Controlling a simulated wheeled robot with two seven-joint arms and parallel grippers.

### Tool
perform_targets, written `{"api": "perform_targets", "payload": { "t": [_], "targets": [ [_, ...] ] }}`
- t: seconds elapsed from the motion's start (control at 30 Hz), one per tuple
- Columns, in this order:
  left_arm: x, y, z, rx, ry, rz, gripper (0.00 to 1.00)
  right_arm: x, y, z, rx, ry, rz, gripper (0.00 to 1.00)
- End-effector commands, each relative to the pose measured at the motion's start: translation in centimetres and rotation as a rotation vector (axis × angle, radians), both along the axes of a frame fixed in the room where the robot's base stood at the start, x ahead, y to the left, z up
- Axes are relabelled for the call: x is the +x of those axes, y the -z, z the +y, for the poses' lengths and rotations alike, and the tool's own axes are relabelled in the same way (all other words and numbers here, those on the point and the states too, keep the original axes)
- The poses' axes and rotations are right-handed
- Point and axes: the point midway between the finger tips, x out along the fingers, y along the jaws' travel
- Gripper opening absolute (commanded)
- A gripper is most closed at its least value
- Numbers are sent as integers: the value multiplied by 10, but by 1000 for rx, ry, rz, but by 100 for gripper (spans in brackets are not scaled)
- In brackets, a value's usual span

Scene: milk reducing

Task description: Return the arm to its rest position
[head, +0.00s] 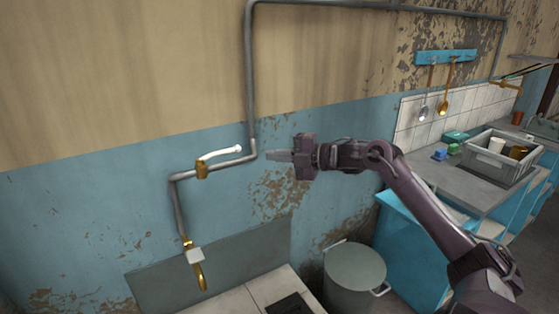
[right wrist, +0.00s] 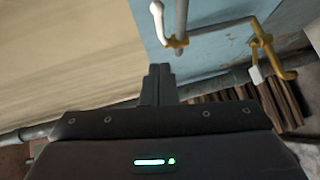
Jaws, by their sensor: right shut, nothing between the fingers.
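My right arm (head: 425,205) comes in from the lower right of the head view and reaches left across the picture. My right gripper (head: 280,156) is shut and empty, pointing left in front of the wall. Its closed fingers also show in the right wrist view (right wrist: 160,82), with nothing between them. In the head view the fingertips are to the right of the white-handled pipe valve (head: 220,153). My left gripper is not in view.
A grey pipe (head: 250,75) runs down the blue wall. A lidded grey pot (head: 354,268) stands below my arm. At the right, a counter (head: 455,183) carries a grey crate (head: 486,168) holding several items. Utensils hang from a blue rack (head: 447,56). Open air surrounds the gripper.

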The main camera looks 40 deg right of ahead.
Motion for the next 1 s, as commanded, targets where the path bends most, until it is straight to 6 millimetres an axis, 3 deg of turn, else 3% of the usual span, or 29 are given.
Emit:
{"api": "perform_targets", "payload": {
  "t": [0.4,0.47,0.53,0.67,0.77,1.0],
  "targets": [
    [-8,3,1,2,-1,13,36,-6,0,-5,3,3,2,0],
    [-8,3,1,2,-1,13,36,-5,9,-7,19,15,12,0],
    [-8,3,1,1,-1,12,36,-3,30,-15,58,49,40,0],
    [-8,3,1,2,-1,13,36,0,106,-36,186,167,135,0],
    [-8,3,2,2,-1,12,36,-6,182,-49,296,282,232,0],
    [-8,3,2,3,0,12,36,-52,361,-44,502,537,477,0]
  ]
}}
